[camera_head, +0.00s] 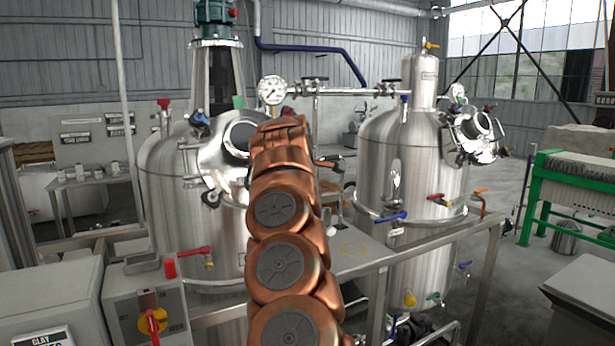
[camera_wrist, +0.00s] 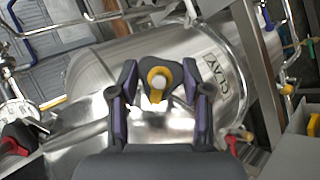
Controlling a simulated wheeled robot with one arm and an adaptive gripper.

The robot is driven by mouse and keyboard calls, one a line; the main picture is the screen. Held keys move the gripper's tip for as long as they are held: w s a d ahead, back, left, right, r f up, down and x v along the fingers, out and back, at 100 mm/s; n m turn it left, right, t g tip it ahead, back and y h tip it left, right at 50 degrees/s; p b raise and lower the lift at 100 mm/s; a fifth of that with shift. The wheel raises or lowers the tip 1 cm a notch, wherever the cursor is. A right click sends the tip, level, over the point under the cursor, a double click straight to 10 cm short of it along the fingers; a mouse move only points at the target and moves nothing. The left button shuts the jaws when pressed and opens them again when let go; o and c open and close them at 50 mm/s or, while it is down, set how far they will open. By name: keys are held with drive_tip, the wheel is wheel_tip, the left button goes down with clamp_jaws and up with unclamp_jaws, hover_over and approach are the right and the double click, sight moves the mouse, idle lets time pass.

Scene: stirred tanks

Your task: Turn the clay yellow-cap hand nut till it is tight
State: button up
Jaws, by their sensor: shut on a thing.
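In the wrist view, the hand nut is a dark lobed knob with a yellow cap (camera_wrist: 158,78) with a pale centre. It sits in front of a shiny steel tank (camera_wrist: 105,65) marked CLAY (camera_wrist: 216,72). My gripper (camera_wrist: 159,72) has its two dark, purple-sided fingers on either side of the nut and is shut on it. The nut's underside and threads are hidden, so its tightness does not show. In the head view my copper arm covers the gripper and the nut, in front of the left steel tank (camera_head: 170,185).
A pressure gauge (camera_head: 272,90) and pipe stand behind my arm. A red-handled valve (camera_head: 195,251) is low on the left tank. A control box (camera_head: 145,300) with a yellow-and-red switch is at lower left. A second tank (camera_head: 395,150) and metal rail (camera_head: 420,255) are at right.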

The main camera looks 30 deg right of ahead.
idle(0.4)
drive_tip(key=o, duration=1.2)
drive_tip(key=shift+c, duration=0.2)
drive_tip(key=shift+a+r, duration=0.1)
drive_tip(key=v, duration=1.1)
drive_tip(key=shift+s+a+r, duration=0.2)
drive_tip(key=shift+s, duration=0.1)
